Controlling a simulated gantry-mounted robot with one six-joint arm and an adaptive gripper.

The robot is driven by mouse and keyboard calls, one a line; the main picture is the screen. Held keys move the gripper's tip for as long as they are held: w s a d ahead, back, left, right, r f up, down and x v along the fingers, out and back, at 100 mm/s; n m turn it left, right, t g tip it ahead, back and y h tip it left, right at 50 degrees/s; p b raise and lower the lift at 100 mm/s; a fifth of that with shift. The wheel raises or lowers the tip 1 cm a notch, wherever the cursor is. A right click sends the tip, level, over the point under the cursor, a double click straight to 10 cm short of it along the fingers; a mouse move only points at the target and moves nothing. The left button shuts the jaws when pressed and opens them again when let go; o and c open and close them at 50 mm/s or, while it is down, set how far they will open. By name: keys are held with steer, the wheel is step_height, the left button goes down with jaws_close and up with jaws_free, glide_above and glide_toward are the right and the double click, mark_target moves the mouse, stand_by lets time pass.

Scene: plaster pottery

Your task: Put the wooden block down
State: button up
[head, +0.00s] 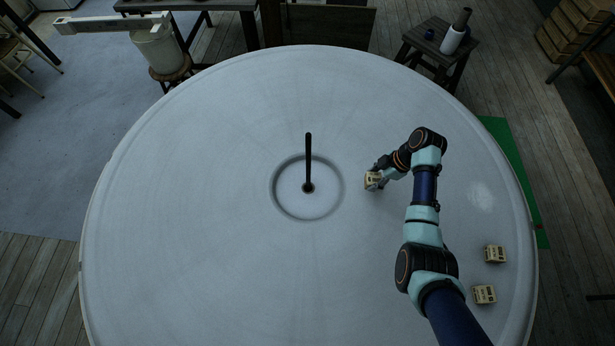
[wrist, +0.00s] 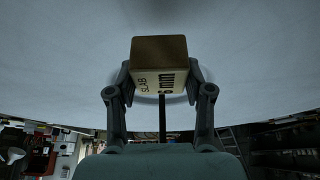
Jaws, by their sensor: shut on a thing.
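The wooden block (head: 371,180) is pale with dark printed letters. It is held at the end of my arm, right of the round recess in the big white disc (head: 200,150). My gripper (wrist: 160,82) is shut on the block, one finger on each side. In the wrist view the block (wrist: 160,65) shows a brown face and a lettered face. I cannot tell whether the block touches the disc.
A dark upright rod (head: 308,160) stands in the middle of the recess. Two similar blocks, one upper (head: 495,254) and one lower (head: 484,294), sit near the disc's right edge. The disc's left side is clear.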

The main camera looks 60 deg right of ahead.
steer(key=w+a+f+b, duration=0.1)
steer(key=w+a, duration=0.1)
steer(key=w, duration=0.3)
steer(key=w+a+f+b, duration=0.1)
steer(key=w+a, duration=0.1)
steer(key=w, duration=0.4)
steer(key=w+a+b, duration=0.2)
steer(key=w, duration=0.3)
steer(key=shift+w+a+f, duration=0.1)
steer(key=shift+w+f, duration=0.2)
steer(key=shift+f, duration=0.1)
steer(key=shift+s+f, duration=0.1)
steer(key=shift+f, duration=0.2)
steer(key=shift+f+b, duration=0.2)
steer(key=shift+b, duration=0.15)
